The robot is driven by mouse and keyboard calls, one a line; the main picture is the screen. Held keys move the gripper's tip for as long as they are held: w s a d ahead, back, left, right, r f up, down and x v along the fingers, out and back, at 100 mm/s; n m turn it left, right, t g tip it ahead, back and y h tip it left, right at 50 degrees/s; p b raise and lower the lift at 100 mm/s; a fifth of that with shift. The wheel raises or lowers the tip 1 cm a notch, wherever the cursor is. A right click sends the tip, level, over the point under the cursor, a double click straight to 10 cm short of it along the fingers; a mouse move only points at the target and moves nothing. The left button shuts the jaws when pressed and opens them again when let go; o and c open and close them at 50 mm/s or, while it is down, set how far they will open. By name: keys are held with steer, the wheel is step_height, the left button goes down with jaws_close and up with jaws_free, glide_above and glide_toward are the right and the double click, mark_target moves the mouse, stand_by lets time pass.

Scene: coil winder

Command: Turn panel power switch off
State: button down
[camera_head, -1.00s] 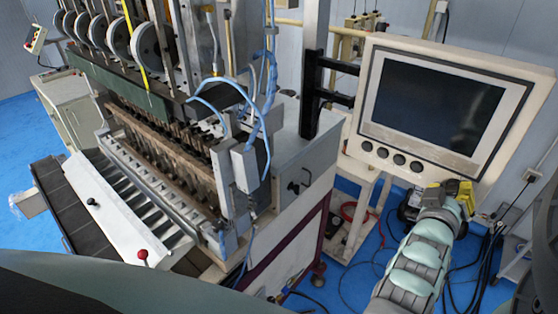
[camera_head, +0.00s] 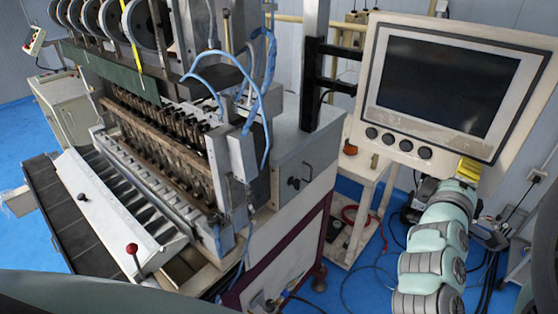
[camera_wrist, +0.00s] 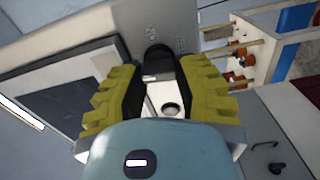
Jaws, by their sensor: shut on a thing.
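The cream control panel (camera_head: 505,40) with its dark screen (camera_head: 440,85) stands at the right in the head view. My gripper (camera_head: 468,170) is at the panel's lower right edge there, its yellow fingers partly hidden. In the wrist view the black power switch (camera_wrist: 158,60) sticks out from the panel (camera_wrist: 112,60), beside small ON/OFF lettering. The yellow fingers of my gripper (camera_wrist: 160,82) are on both sides of the switch, shut on it. The switch is not visible in the head view, so its position is hard to tell.
Several round buttons (camera_head: 388,139) line the panel's lower left edge. The coil winder (camera_head: 170,150) fills the left and middle. A cream stand (camera_head: 357,200) is below the panel. Dark cables lie on the blue floor (camera_head: 350,270) near my arm.

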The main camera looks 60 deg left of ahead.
steer(key=shift+a+f+n, duration=0.1)
steer(key=shift+n, duration=0.5)
steer(key=c, duration=0.6)
jaws_free()
steer(key=shift+s, duration=0.1)
steer(key=shift+v, duration=3.7)
steer(key=shift+a, duration=0.1)
